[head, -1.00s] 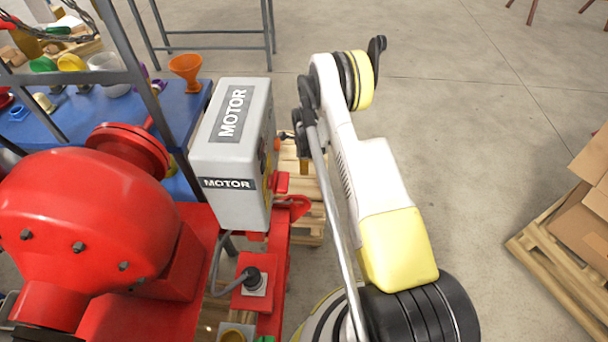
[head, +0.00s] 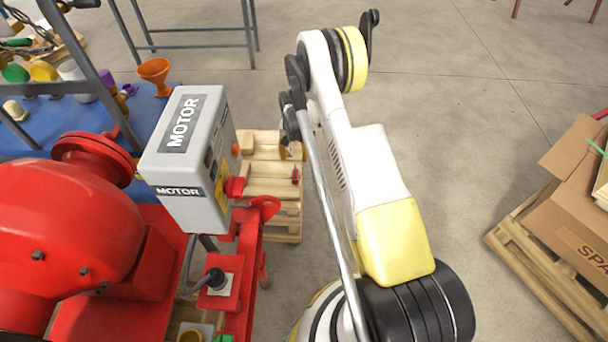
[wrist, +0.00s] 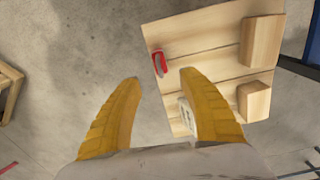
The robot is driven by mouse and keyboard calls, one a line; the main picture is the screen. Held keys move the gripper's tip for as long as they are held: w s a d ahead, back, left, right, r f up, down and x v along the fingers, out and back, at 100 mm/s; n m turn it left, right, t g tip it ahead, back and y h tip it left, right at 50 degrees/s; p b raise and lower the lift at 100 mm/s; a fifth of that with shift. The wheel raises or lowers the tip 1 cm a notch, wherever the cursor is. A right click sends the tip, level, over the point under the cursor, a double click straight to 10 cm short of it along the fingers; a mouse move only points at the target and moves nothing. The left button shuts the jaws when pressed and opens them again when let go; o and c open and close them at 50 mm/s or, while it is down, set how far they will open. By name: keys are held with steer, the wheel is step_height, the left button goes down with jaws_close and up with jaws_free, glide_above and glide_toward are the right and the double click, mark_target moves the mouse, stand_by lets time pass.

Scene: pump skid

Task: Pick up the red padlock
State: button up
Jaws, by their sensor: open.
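A small red object (wrist: 159,63), which looks like the red padlock, lies near the edge of a wooden pallet in the wrist view. A small red spot on the pallet in the head view (head: 295,174) seems to be the same thing. My gripper (wrist: 159,77) is open, its two yellow fingers spread and empty. In the picture the red object sits just beyond and between the fingertips; the height gap is hard to judge. A whitish piece (wrist: 187,117) shows beside the right finger, partly hidden by it. In the head view my arm mostly hides the gripper.
The wooden pallet (head: 262,190) stands on the concrete floor behind the grey motor box (head: 190,160). The red pump (head: 65,225) is at left, beside a blue bench (head: 60,115). Another pallet with cardboard boxes (head: 575,225) is at right. Floor between is clear.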

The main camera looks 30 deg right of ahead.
mark_target(295, 166)
steer(key=shift+d+f+n, duration=0.1)
steer(key=shift+f+n, duration=0.05)
steer(key=shift+n, duration=0.25)
step_height(295, 166, down, 6)
steer(key=shift+r+b, duration=0.15)
steer(key=shift+b, duration=1.05)
step_height(295, 166, down, 5)
steer(key=b, duration=0.3)
steer(key=shift+r, duration=0.1)
jaws_close()
